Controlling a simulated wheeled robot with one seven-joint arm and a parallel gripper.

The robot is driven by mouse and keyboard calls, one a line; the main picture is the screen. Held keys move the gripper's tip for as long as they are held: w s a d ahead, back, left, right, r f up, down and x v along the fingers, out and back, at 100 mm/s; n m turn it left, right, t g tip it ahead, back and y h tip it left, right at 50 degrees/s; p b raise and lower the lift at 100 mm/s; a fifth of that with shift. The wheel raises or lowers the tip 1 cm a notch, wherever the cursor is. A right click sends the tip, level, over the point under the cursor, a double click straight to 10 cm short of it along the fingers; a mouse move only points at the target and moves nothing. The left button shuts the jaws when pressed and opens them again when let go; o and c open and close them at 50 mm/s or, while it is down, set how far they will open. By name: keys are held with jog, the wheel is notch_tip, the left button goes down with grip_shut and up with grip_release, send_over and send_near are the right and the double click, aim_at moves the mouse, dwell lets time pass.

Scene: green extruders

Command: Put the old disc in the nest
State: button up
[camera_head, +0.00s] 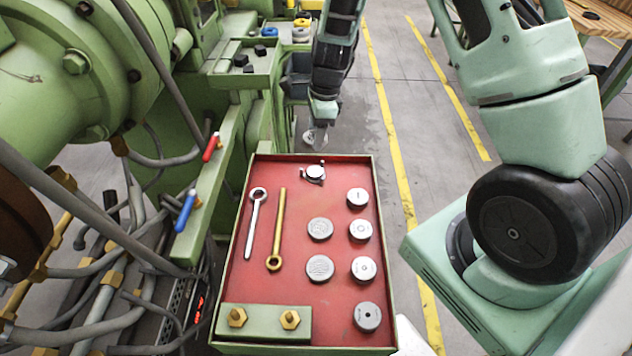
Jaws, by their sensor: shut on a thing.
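My gripper (318,133) points down just beyond the far edge of the red tray. It is shut on a pale round disc (308,138), partly hidden by the fingers. This looks like the old disc, but its face is too small to read. A small silver holder with short prongs (314,174), which looks like the nest, stands at the far end of the red tray (290,190). Its middle is a pale round surface; I cannot tell whether that is a disc or its floor. My gripper is beyond the nest, apart from it.
Several grey discs (320,268) lie in the tray's middle and right. A silver ring wrench (254,220) and a brass one (277,230) lie at left. A green block (264,321) with two brass nuts is at the near end. Green machinery (80,60) borders the left.

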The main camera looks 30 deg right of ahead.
aim_at(314, 170)
jog(key=shift+w+d+f+m+b, duration=0.15)
jog(key=shift+f+m+b, duration=0.15)
jog(key=shift+f+m, duration=0.55)
jog(key=shift+m, duration=0.25)
notch_tip(314, 170, down, 9)
jog(key=shift+f, duration=0.15)
jog(key=shift+f, duration=0.1)
jog(key=o, duration=1.1)
jog(key=shift+o, duration=0.2)
